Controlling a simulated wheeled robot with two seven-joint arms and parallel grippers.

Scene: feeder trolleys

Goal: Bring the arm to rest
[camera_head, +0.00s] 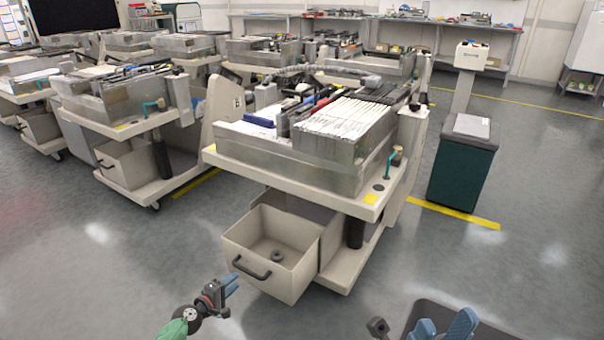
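My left gripper (234,283) is low in the head view, left of centre, in front of the open drawer of the nearest trolley. Its two blue fingers point right, with a small gap between them and nothing visible in it. A green part of my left arm shows behind it. My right gripper (441,328) is at the bottom edge, right of centre. Its blue fingers stand apart, with nothing seen between them; its lower part is cut off by the frame. Both grippers look clear of the trolley.
The nearest feeder trolley (240,162) stands in the centre, with its grey drawer (295,283) pulled out and a small ring inside. A dark green bin (462,170) stands to its right. More trolleys (125,128) fill the left. The floor (530,260) at right is clear.

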